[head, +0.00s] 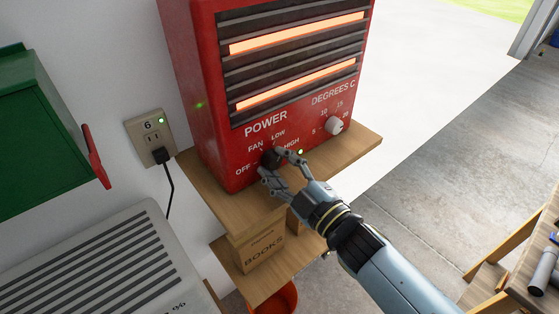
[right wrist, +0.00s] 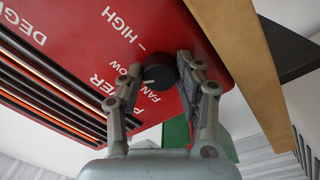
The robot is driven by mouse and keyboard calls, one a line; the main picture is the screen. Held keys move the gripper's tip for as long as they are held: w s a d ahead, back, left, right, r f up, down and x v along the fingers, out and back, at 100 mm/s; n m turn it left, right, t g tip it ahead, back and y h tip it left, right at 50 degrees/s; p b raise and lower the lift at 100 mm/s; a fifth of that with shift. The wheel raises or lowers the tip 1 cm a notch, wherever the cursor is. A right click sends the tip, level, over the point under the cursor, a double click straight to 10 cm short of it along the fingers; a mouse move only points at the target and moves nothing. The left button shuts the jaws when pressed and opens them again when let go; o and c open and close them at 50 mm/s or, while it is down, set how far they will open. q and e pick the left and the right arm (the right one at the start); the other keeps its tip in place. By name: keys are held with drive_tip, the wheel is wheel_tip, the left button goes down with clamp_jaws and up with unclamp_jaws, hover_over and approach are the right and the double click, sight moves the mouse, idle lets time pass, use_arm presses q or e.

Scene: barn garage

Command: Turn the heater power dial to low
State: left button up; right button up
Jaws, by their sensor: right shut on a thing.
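The red heater (head: 200,60) stands on a wooden shelf, its orange bars glowing. Its black power dial (head: 268,157) is at the lower left of the front, ringed by OFF, FAN, LOW and HIGH. My right gripper (head: 280,166) is shut on this dial and partly covers it. In the right wrist view the dial (right wrist: 159,72) sits between the two fingertips (right wrist: 162,70), close to the LOW and FAN labels. My left gripper is not in view.
The wooden shelf (head: 350,148) juts out below, with a BOOKS box (head: 258,248) underneath. A wall outlet (head: 150,132) holds a plug at left.

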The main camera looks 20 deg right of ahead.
drive_tip(key=shift+f+m, duration=0.1)
drive_tip(key=shift+m, duration=0.2)
drive_tip(key=o, duration=1.1)
drive_tip(key=shift+o, duration=0.2)
drive_tip(key=shift+s+d, duration=0.1)
drive_tip(key=shift+s, duration=0.2)
drive_tip(key=v, duration=1.1)
drive_tip(key=shift+s, duration=0.25)
drive_tip(key=shift+d+f, duration=0.1)
